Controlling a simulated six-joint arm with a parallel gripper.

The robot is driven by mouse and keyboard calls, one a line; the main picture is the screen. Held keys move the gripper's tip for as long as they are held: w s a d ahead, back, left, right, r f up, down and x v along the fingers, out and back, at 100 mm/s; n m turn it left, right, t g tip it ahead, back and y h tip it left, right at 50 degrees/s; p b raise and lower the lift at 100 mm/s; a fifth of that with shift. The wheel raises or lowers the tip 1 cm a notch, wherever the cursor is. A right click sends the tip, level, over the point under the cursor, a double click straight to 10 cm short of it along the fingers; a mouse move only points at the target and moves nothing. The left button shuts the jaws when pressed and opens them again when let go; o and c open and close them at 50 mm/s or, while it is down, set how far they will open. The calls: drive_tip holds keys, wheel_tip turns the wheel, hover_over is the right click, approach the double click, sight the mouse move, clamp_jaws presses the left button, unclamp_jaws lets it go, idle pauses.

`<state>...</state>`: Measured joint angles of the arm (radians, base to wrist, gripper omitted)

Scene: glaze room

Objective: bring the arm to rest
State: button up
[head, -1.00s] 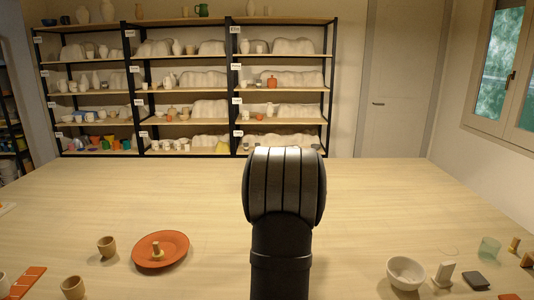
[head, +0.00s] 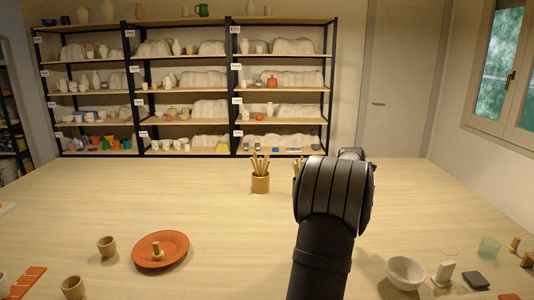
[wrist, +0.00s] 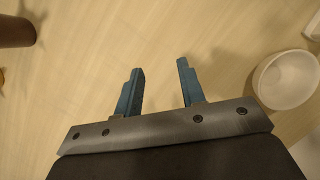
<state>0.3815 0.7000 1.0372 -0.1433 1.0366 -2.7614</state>
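My arm (head: 333,195) rises from the front edge of the table in the head view and leans to the right. It hides my gripper in that view. In the wrist view my gripper (wrist: 158,82) has its two blue fingers apart, with only bare table between and beyond them. A white bowl (wrist: 287,80) is to the right of the fingers in the wrist view, apart from them. The bowl also shows in the head view (head: 405,273) at the front right.
A terracotta plate (head: 178,243) with a small wooden piece on it is at left, near two brown cups (head: 107,246). A tan pot of sticks (head: 260,182) stands at the back; another is partly behind my arm. A white block (head: 443,272) and green glass (head: 489,248) are at right.

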drive_tip(key=shift+m, duration=0.4)
drive_tip(key=shift+s+d, duration=0.2)
drive_tip(key=shift+d, duration=0.45)
drive_tip(key=shift+s+d, duration=0.2)
drive_tip(key=shift+d, duration=0.5)
drive_tip(key=shift+s+d, duration=0.2)
drive_tip(key=shift+d, duration=0.45)
